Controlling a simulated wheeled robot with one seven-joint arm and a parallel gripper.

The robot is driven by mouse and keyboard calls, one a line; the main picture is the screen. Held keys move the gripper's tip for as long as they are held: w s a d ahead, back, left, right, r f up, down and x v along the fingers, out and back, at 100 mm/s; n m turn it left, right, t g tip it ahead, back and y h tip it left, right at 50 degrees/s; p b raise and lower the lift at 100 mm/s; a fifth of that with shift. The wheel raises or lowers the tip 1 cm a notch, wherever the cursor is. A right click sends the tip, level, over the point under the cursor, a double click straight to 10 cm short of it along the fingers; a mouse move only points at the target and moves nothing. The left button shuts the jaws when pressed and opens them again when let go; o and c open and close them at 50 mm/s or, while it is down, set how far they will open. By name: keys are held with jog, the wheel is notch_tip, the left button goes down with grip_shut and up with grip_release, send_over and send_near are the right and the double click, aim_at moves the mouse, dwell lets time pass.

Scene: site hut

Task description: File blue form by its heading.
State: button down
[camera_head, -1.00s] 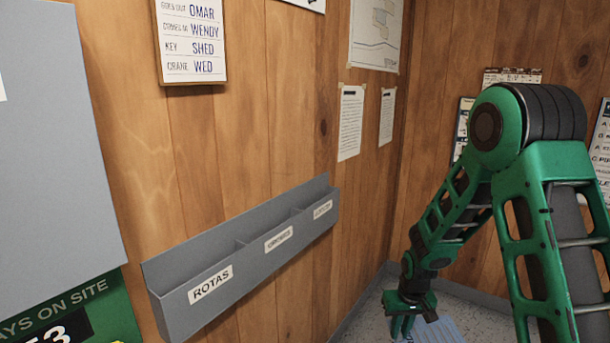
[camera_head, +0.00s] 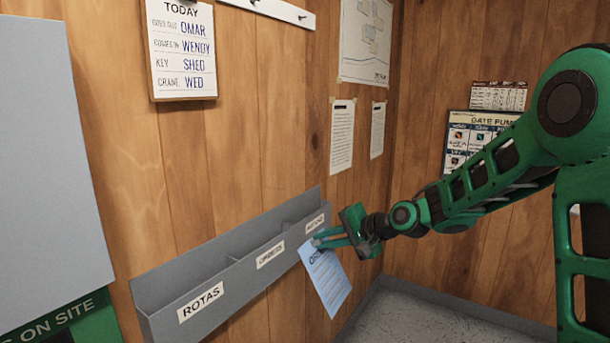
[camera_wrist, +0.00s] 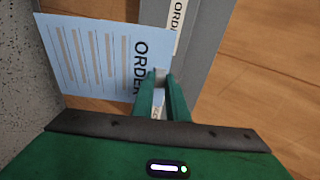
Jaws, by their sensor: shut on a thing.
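The blue form (camera_head: 328,283) hangs tilted from my gripper (camera_head: 320,241), which is shut on its top edge. In the wrist view the form (camera_wrist: 88,65) shows a heading beginning "ORDER", its end hidden by the fingers (camera_wrist: 160,82). The grey wall rack (camera_head: 232,291) has three compartments side by side. The left label reads ROTAS; the middle and right labels are too small to read surely in the head view. In the wrist view a rack label (camera_wrist: 177,20) starts "ORD". The form is in front of the rack's right end, outside the compartments; whether it touches is unclear.
A clipboard headed TODAY (camera_head: 181,50) and a hook rail (camera_head: 272,11) are on the wall above the rack. A grey panel (camera_head: 38,150) and a green sign (camera_head: 65,322) stand at the left. Papers (camera_head: 342,135) hang beyond the rack. The space before the rack's left part is clear.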

jog(key=s+a+r+m+t+y, duration=0.1)
jog(key=s+a+r+t+y, duration=0.15)
jog(key=r, duration=0.75)
jog(key=s+a+r+t+y, duration=0.15)
jog(key=a+r, duration=0.25)
jog(key=r, duration=0.6)
jog(key=x, duration=0.8)
jog(key=shift+s+a, duration=0.15)
jog(key=shift+a, duration=0.3)
jog(key=shift+w+a, duration=0.3)
jog(key=shift+a, duration=0.1)
jog(key=shift+f, duration=0.2)
jog(key=shift+f, duration=1.4)
jog(key=shift+f, duration=0.1)
jog(key=shift+f, duration=1.4)
jog(key=shift+f, duration=0.1)
jog(key=shift+f, duration=1.4)
